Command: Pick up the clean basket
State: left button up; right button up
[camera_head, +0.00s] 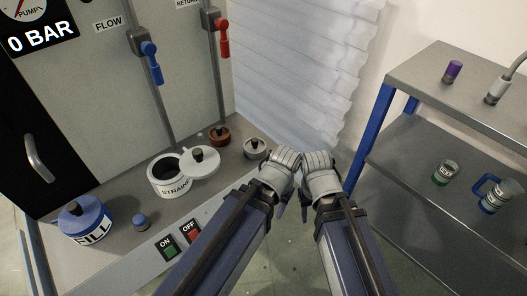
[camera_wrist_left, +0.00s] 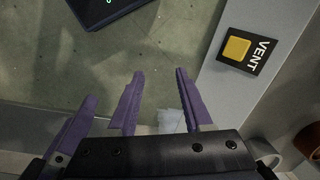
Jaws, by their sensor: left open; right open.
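I cannot tell for sure which thing is the clean basket. A small cylinder with a green band (camera_head: 445,172) stands on the lower shelf at the right, apart from both grippers. The white strainer pot (camera_head: 168,176) on the bench at the left is open at its top, with its white lid (camera_head: 201,160) beside it over the rim. In the left wrist view my left gripper (camera_wrist_left: 159,74) is open and empty.
A grey shelf unit (camera_head: 425,127) with blue posts stands at the right, bearing a blue-handled mug (camera_head: 494,195) and a purple-topped cylinder (camera_head: 453,71). A blue FILL pot (camera_head: 82,217) is on the bench. A yellow VENT button (camera_wrist_left: 236,48) shows in the left wrist view.

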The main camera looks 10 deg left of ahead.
aim_at(255, 148)
jog(key=k+l, duration=0.1)
jog(key=l, duration=1.4)
jog(key=k+u, duration=0.05)
